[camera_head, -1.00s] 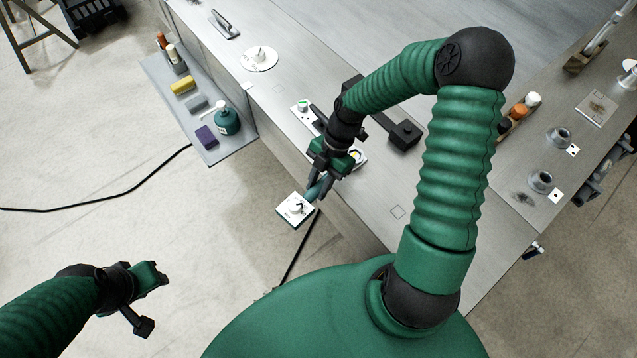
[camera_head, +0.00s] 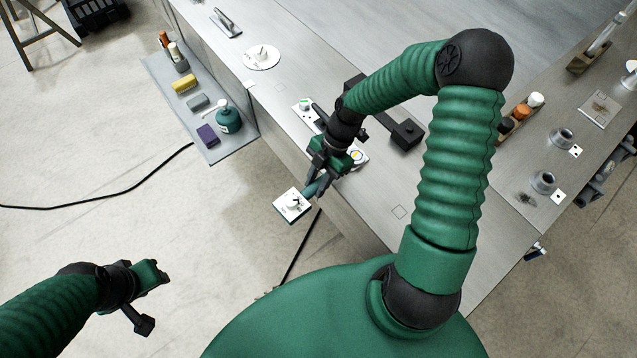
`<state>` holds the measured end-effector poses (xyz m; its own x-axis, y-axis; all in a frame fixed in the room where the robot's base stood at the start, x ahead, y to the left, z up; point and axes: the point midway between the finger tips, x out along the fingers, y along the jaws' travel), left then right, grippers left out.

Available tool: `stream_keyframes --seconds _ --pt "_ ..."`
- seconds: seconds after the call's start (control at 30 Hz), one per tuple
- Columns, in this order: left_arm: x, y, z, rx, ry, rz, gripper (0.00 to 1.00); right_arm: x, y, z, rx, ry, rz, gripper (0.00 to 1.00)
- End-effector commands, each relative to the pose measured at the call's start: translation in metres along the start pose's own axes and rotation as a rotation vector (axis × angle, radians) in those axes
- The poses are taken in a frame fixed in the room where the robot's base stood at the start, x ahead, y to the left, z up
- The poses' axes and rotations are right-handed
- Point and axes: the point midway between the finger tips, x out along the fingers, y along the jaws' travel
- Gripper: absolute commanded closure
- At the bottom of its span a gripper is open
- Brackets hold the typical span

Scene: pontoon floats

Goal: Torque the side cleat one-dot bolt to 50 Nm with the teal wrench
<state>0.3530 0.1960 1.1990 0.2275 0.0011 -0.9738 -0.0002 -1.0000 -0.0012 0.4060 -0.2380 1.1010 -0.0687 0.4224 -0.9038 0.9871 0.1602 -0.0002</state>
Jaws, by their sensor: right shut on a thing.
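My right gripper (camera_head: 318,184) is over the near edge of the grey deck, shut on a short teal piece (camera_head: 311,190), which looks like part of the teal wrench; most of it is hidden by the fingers. A white square plate (camera_head: 291,207) with a dark mark and a pale round part sits right at the teal piece's lower end, out past the deck edge. I cannot tell whether they are joined. I cannot make out the side cleat or a one-dot bolt there. My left gripper (camera_head: 152,276) is at the lower left, away from the deck; its fingers are unclear.
A black block (camera_head: 406,134) lies on the deck beside my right arm. Metal fittings (camera_head: 544,181) stand at the right. Open floor lies at the left.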

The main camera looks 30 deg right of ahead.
Motion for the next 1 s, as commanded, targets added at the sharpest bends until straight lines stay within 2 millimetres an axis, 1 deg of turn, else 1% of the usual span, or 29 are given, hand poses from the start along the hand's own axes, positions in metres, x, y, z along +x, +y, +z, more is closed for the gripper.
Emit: stream_keyframes --seconds 0.47,1.0 --pt "-0.001 0.0 0.0 0.0 0.0 0.0 0.64 0.0 0.004 -0.001 0.018 0.001 0.009 1.0" --pt "-0.001 0.0 0.0 0.0 0.0 0.0 0.64 0.0 0.017 -0.001 0.094 0.001 0.045 1.0"
